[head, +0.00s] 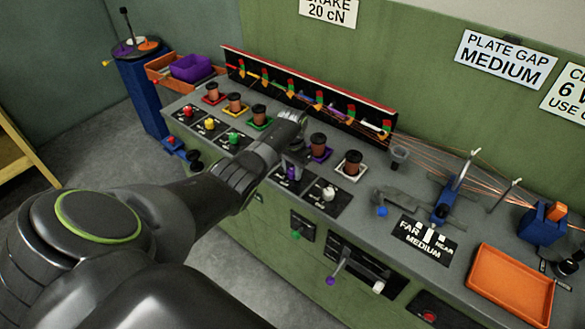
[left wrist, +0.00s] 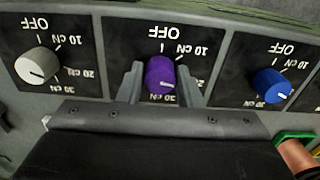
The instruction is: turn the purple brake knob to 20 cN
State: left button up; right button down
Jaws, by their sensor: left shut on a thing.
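The purple brake knob (left wrist: 160,75) sits on a black dial plate in the left wrist view, between the two fingers of my left gripper (left wrist: 161,87), which is shut on it. Its pale pointer line faces the lower right of that picture. OFF, 10 cN and 30 cN show around it upside down; the 20 cN mark is hidden by the right finger. In the head view the purple knob (head: 292,173) is partly visible below my left gripper (head: 291,160). A wall sign (head: 328,10) reads BRAKE 20 cN. My right gripper is not in view.
A white knob (left wrist: 37,65) and a blue knob (left wrist: 271,85) flank the purple one in the left wrist view. Copper spools stand behind the knobs, one in a white holder (head: 352,163). An orange tray (head: 510,285) lies at the bench's right end.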

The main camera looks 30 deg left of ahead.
aim_at(292, 171)
pick_arm(q)
jog(key=shift+w+r+m, duration=0.1)
jog(key=shift+m, duration=0.7)
jog(key=o, duration=1)
jog(key=shift+r, duration=0.4)
notch_tip(292, 171, up, 16)
jog(key=shift+r+b, duration=0.25)
jog(key=shift+b, duration=0.55)
jog(key=shift+f, duration=0.1)
